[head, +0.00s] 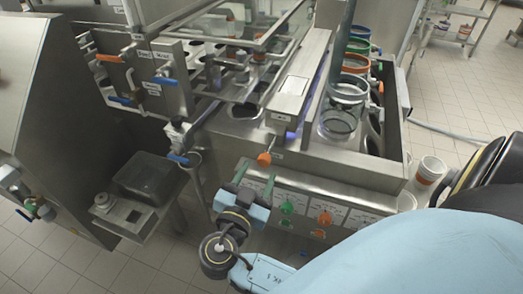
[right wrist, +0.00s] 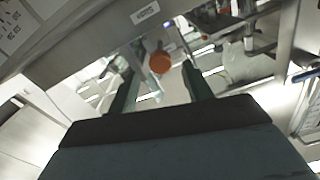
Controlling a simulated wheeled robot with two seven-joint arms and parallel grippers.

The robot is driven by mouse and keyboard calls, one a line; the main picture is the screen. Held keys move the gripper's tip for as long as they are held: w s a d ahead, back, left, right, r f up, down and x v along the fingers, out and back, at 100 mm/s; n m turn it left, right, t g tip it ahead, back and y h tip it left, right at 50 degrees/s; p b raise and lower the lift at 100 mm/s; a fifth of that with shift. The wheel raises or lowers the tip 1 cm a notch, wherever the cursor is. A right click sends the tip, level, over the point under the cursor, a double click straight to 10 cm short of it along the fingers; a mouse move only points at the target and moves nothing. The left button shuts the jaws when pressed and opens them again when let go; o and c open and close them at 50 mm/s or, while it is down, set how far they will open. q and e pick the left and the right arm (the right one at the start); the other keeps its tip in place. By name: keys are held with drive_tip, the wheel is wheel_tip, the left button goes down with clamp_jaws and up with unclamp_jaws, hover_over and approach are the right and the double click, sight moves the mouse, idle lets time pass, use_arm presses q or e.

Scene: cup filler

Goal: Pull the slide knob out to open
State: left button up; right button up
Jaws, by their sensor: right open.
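The slide knob, a small orange knob (head: 264,159), sits on a thin rod at the front edge of the steel machine, by a long slide cover (head: 292,92). My right gripper (head: 257,176) is just in front of and below it, its two dark green fingers spread and pointing at it. In the right wrist view the knob (right wrist: 159,62) appears in the gap between the open fingertips (right wrist: 157,76). No finger is clearly seen touching it; the exact depth gap cannot be told. My left gripper is not in view.
The front panel holds a green knob (head: 287,208) and another orange knob (head: 324,218), close right of my right gripper. Coloured-rim containers (head: 356,63) stand in the machine. A blue-handled valve (head: 178,158) is at left. Stacked cups (head: 430,170) stand at right, near my arm.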

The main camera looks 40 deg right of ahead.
drive_tip(key=b+v, duration=0.1)
drive_tip(key=v, duration=0.8)
drive_tip(key=shift+a, duration=0.1)
drive_tip(key=s+f+n+g+y, duration=0.25)
drive_tip(key=f+n+y, duration=0.9)
drive_tip(key=f, duration=2.05)
drive_tip(key=s+d+f+n+g+y, duration=0.2)
drive_tip(key=s+d+f, duration=0.1)
drive_tip(key=s+f, duration=0.6)
drive_tip(key=s+d+f+n+g+y, duration=0.2)
drive_tip(key=s+f, duration=0.8)
drive_tip(key=s, duration=0.6)
drive_tip(key=shift+s+d+n+g, duration=0.35)
drive_tip(key=shift+d+n+g, duration=0.3)
drive_tip(key=shift+d+g, duration=0.15)
drive_tip(key=shift+s, duration=0.15)
drive_tip(key=shift+c, duration=0.4)
